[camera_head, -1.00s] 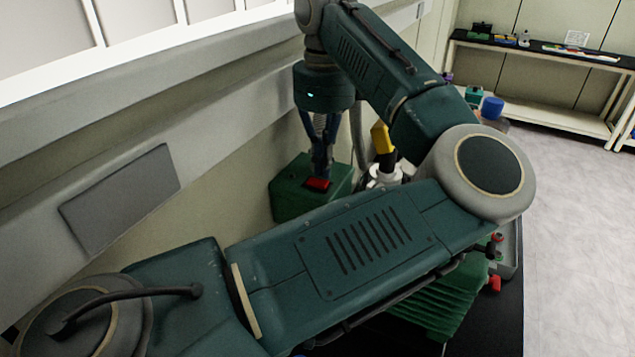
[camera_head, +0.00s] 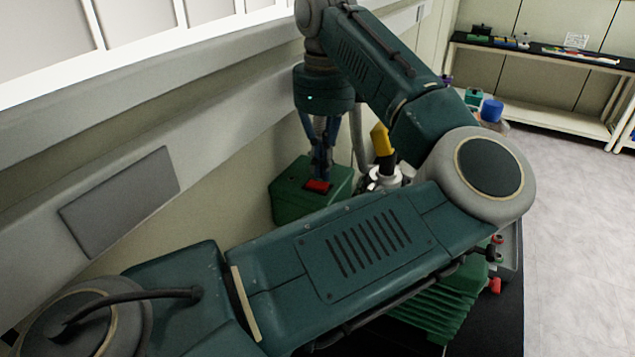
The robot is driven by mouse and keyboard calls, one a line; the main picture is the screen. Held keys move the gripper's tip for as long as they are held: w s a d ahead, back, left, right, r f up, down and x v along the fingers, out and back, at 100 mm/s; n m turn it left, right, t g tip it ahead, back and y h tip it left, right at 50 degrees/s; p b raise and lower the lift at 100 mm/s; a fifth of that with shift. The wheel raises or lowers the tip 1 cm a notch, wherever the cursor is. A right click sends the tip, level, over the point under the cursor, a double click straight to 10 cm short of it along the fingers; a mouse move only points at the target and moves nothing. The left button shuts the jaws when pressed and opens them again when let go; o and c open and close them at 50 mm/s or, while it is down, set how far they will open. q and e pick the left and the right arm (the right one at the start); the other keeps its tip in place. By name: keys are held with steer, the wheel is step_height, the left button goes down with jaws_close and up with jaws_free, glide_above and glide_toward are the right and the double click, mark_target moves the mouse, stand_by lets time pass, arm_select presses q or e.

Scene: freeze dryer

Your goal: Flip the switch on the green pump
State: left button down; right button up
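The green pump (camera_head: 292,200) stands against the wall, partly hidden behind my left arm. A red switch (camera_head: 318,186) sits on its top face. My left gripper (camera_head: 319,174) points straight down over the pump, with its fingertips right at the red switch. They look to be touching it or just above it; I cannot tell which. The fingers look close together, but whether they are shut is too small to tell. My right gripper is not in view.
A yellow-handled part (camera_head: 382,139) on a white and metal fitting (camera_head: 384,178) stands just right of the pump. Ribbed green equipment (camera_head: 435,300) with red knobs lies below my arm. A bench (camera_head: 545,85) stands at the back right; the floor (camera_head: 575,240) there is clear.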

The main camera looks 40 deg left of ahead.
mark_target(323, 185)
arm_select(q)
steer(key=shift+f+b, duration=0.4)
steer(key=shift+f, duration=0.05)
stand_by(0.3)
steer(key=shift+f+b, duration=0.65)
steer(key=shift+f, duration=0.1)
steer(key=shift+r, duration=0.15)
steer(key=shift+r+p, duration=0.45)
steer(key=shift+r, duration=0.05)
steer(key=shift+r+p, duration=0.8)
steer(key=shift+r, duration=0.65)
steer(key=shift+r+p, duration=0.95)
steer(key=shift+r, duration=0.5)
